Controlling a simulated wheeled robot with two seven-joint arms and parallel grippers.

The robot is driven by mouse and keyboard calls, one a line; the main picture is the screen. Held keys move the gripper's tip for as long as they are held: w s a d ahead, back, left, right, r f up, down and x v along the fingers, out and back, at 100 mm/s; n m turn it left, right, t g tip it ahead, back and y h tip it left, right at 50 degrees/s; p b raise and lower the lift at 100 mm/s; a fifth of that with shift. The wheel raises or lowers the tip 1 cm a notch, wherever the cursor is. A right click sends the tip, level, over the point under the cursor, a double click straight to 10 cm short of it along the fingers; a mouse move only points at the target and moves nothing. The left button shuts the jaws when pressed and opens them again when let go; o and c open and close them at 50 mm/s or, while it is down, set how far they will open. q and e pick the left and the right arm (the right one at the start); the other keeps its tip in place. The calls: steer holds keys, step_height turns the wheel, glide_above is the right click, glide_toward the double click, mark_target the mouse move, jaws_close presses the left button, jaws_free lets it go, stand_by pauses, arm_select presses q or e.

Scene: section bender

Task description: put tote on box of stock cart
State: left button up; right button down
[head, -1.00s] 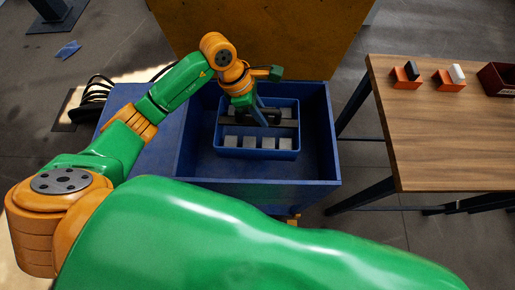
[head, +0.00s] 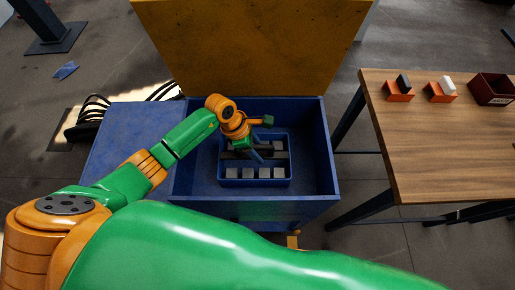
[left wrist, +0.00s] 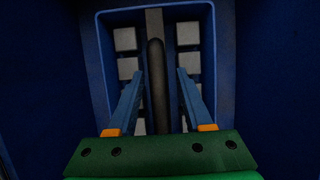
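The tote (head: 256,183) is a small blue bin with a dark bar handle and several grey blocks in it. It sits low inside the deep blue box (head: 325,140) of the stock cart and looks level. My left gripper (head: 258,154) is over the tote's middle. In the left wrist view my left gripper (left wrist: 158,85) has its fingers on either side of the dark handle (left wrist: 157,75), with a gap showing on both sides. Part of the tote's far side is hidden by my gripper. My right gripper is not in view.
A yellow-brown panel (head: 250,45) stands behind the box. A wooden table (head: 450,140) at the right holds two orange holders (head: 398,92) and a dark red bin (head: 493,88). The box has free floor to the right of the tote. Black cables (head: 90,115) lie at the left.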

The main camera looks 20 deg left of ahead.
arm_select(q)
steer(key=shift+r, duration=0.1)
steer(key=v, duration=1.2)
steer(key=shift+p, duration=0.4)
